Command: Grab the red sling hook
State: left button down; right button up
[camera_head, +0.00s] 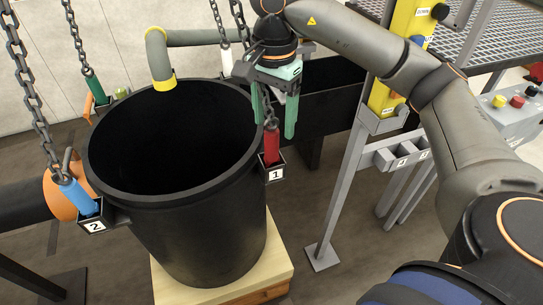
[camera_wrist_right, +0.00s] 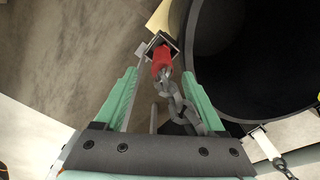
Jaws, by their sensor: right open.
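The red sling hook (camera_head: 271,145) stands upright in the black bracket marked 1 (camera_head: 275,173) on the right side of the black tub. A dark chain rises from its top. My right gripper (camera_head: 276,128) is open, with its green fingers pointing down around the chain, just above the hook. In the right wrist view the red hook (camera_wrist_right: 162,60) lies between and just beyond the fingertips (camera_wrist_right: 160,74), with the chain running back between the fingers. I cannot tell whether either finger touches it. My left gripper is not in view.
The large black tub (camera_head: 184,245) stands on a wooden base (camera_head: 280,262). A blue hook (camera_head: 78,196) sits in bracket 2, and a green hook (camera_head: 95,88) hangs at the back left. A grey hose (camera_head: 158,55) reaches over the tub. A grey post (camera_head: 343,190) stands to the right.

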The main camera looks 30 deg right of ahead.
aim_at(272, 148)
jog(key=shift+a+f+b, duration=0.2)
jog(key=shift+f+b, duration=0.35)
jog(key=shift+f, duration=2.4)
grip_shut()
jog(key=shift+w, duration=0.1)
